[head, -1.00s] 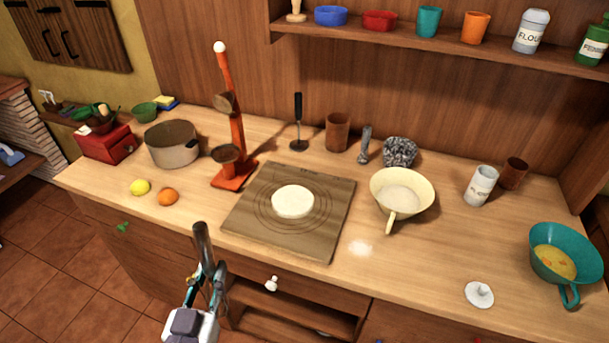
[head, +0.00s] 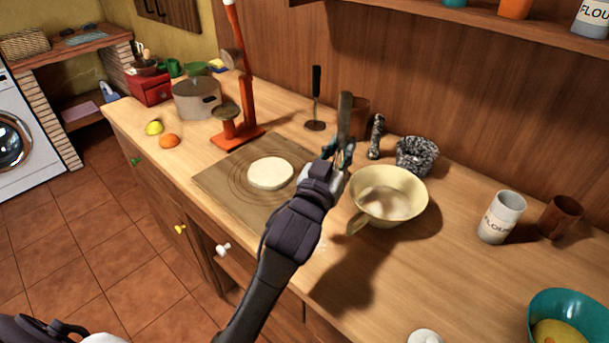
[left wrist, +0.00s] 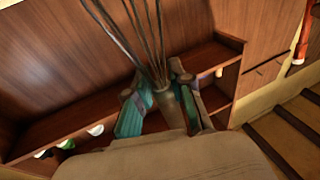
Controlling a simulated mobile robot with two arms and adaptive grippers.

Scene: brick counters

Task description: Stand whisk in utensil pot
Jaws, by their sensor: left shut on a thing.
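My left gripper (head: 338,168) is shut on the whisk (head: 344,115), above the counter near the cream bowl. The left wrist view shows the whisk wires (left wrist: 145,35) running away from between the fingers (left wrist: 165,105). A brown cylindrical pot (head: 361,112), which looks like the utensil pot, stands at the back of the counter. It is partly hidden behind the whisk handle; its opening cannot be seen clearly. My right gripper is not in view.
A cream bowl (head: 408,190) and a dark speckled pot (head: 417,156) stand right of the gripper. A dough disc (head: 270,173) lies on a board. A black-handled utensil (head: 316,95) and a grey upright object (head: 376,137) flank the brown pot. Another brown cup (head: 560,217) is farther right.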

